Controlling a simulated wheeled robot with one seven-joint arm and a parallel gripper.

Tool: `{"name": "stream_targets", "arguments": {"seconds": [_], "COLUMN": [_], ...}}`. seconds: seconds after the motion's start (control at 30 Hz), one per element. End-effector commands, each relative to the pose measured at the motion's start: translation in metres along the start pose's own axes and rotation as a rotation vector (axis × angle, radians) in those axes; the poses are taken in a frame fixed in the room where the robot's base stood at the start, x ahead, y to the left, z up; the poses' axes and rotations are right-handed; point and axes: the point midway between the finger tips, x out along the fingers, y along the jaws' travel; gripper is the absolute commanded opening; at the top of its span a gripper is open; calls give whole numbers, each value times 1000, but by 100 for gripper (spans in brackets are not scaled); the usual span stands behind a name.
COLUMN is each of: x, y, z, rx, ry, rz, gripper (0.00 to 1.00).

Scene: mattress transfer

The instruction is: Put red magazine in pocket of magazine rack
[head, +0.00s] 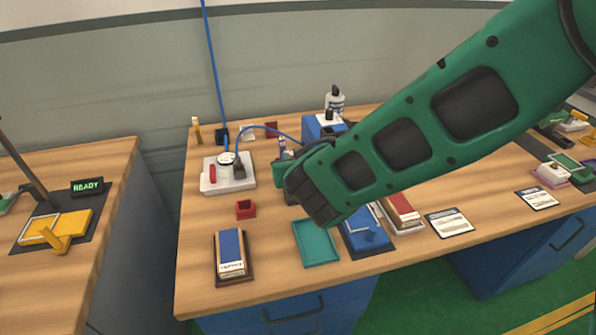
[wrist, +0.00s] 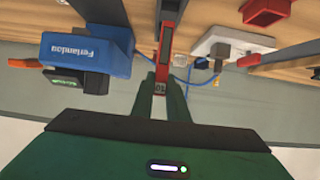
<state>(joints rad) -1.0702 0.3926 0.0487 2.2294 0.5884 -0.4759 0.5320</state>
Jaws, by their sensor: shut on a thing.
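My gripper (wrist: 162,84) is shut on a narrow red piece, which I take to be the red magazine (wrist: 170,40). It stands out between the two fingers in the wrist view, with a small dark mark near the fingertips. In the head view my green arm covers much of the table, and my gripper (head: 284,172) shows only partly, above the table's middle. The magazine cannot be made out clearly there. No magazine rack can be told for certain. A blue block with white lettering (wrist: 85,52) is left of the gripper in the wrist view, apart from it.
A white device with a red lever (head: 229,178) stands left of my gripper, with a blue cable. In front are a small red box (head: 245,209), a teal tray (head: 316,243) and a blue-topped block (head: 231,250).

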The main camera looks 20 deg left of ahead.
Motion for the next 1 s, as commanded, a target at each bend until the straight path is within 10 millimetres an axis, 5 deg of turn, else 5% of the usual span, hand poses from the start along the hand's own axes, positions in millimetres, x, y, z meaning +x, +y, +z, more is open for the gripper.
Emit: {"name": "stream_targets", "arguments": {"seconds": [0.6,0.63,0.7,1.0], "x": [19,19,18,18], "y": [2,3,3,2], "z": [41,42,42,38], "rx": [-1,-1,-2,-1], "ry": [-9,-11,-12,-4], "rz": [2,3,3,2], "gripper": [0,16,32,32]}}
